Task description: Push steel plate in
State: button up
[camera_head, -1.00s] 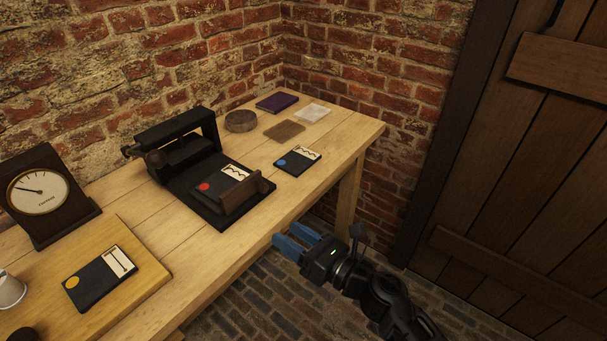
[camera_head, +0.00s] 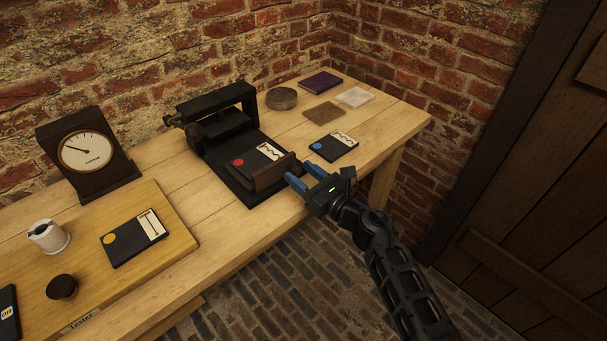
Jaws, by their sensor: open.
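A dark plate with a red dot and a white label (camera_head: 247,162) lies on the bed of a black press-like device (camera_head: 222,174). A brown wooden block (camera_head: 271,177) stands upright at its front edge. Two similar dark plates lie on wood, one with a blue dot (camera_head: 332,147) to the right and one with a yellow dot (camera_head: 131,242) at left. I cannot tell from their looks which plate is steel. My gripper (camera_head: 302,174) has blue fingers, open and empty, at the table's front edge just right of the wooden block. I cannot tell whether it touches the block.
A dial gauge (camera_head: 88,152), white cup (camera_head: 48,236), and dark knob (camera_head: 62,287) are at left. A round tin (camera_head: 281,98), brown square (camera_head: 324,113), pale square (camera_head: 355,97) and purple book (camera_head: 321,82) lie at the back right. The brick wall closes the back.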

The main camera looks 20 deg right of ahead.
grip_shut()
dwell(0.5)
jog(key=shift+w, duration=0.1)
